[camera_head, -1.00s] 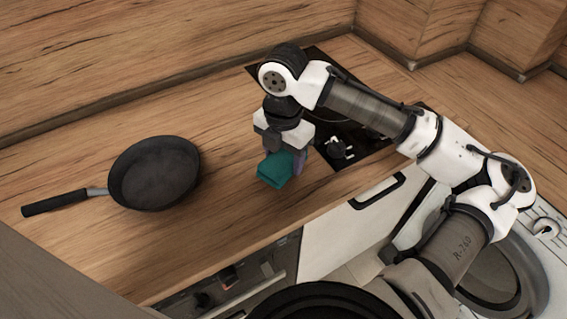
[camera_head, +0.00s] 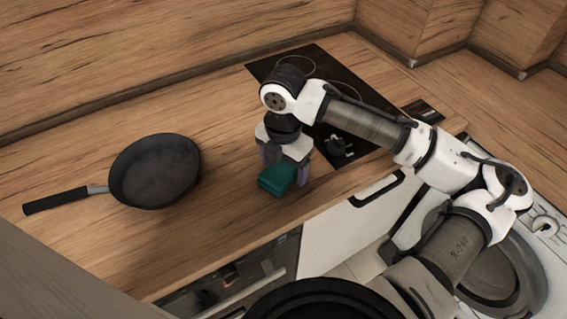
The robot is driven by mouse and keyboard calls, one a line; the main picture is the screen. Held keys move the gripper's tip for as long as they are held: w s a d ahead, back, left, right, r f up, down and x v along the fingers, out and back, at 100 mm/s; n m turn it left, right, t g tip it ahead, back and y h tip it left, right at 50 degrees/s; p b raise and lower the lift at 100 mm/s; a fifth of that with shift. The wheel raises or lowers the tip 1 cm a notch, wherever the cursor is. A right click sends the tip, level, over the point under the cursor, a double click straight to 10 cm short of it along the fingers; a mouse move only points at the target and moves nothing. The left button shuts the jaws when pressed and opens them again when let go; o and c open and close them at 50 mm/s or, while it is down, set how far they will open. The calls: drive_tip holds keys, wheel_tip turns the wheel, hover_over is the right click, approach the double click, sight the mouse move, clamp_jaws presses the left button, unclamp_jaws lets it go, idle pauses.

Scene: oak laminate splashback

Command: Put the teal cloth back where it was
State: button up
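The teal cloth (camera_head: 277,180) is a small folded block on the wooden counter (camera_head: 225,215), left of the black hob and near the counter's front edge. My gripper (camera_head: 286,171) points down right at the cloth. Its two purple-grey fingers are spread apart, one behind the cloth's left side and one at its right. It looks open, with the cloth between or just in front of the fingers. The gripper hides the cloth's back part, and I cannot tell whether a finger still touches it.
A black frying pan (camera_head: 154,171) lies on the counter to the left, its handle pointing left. The black hob (camera_head: 318,75) is behind my gripper, partly covered by my arm. The counter between pan and cloth is clear. A wooden splashback (camera_head: 150,50) rises behind.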

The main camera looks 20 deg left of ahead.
sight(282, 166)
drive_tip(key=shift+r, duration=0.1)
wheel_tip(282, 166, up, 12)
drive_tip(key=b, duration=0.2)
idle(0.3)
drive_tip(key=shift+a+r, duration=0.1)
